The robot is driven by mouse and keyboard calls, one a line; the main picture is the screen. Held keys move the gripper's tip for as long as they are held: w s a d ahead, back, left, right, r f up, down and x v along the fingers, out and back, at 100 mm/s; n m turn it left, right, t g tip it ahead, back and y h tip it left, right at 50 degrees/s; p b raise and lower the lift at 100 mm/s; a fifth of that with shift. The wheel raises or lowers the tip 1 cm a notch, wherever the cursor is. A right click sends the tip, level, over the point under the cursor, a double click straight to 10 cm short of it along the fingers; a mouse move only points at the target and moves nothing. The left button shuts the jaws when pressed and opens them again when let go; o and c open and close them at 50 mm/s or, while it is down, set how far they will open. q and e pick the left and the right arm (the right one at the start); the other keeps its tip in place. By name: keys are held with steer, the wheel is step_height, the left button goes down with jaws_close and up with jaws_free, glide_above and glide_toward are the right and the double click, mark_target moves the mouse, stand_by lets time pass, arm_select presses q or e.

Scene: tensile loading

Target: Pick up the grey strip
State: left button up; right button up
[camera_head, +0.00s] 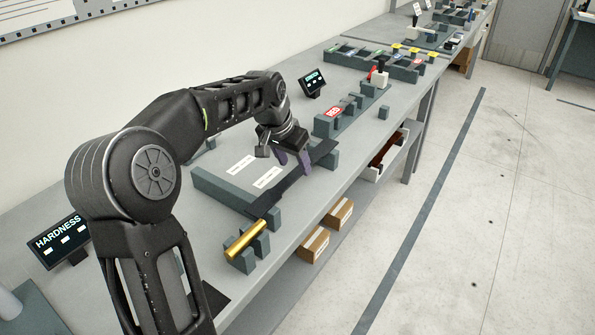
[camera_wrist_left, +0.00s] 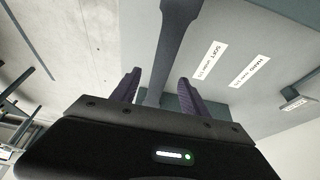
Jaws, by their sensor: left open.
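The grey strip (camera_head: 266,204) is a dark, flat piece with wide ends and a narrower middle. My left gripper (camera_head: 293,163) is over the middle of the strip, fingers pointing down, open and empty. In the left wrist view the strip (camera_wrist_left: 174,28) runs between the two purple fingers of the gripper (camera_wrist_left: 160,78), with a gap to the right finger. Whether a finger touches it, I cannot tell. My right gripper is not in view.
A brass cylinder (camera_head: 245,240) rests on small supports at the near end. A hardness display (camera_head: 60,241) stands at left. A fixture with a red label (camera_head: 334,112) stands beyond the strip. The bench's front edge is close.

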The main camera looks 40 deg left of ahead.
arm_select(q)
steer(key=shift+x, duration=0.95)
steer(key=shift+r, duration=0.1)
jaws_close()
stand_by(0.5)
stand_by(0.5)
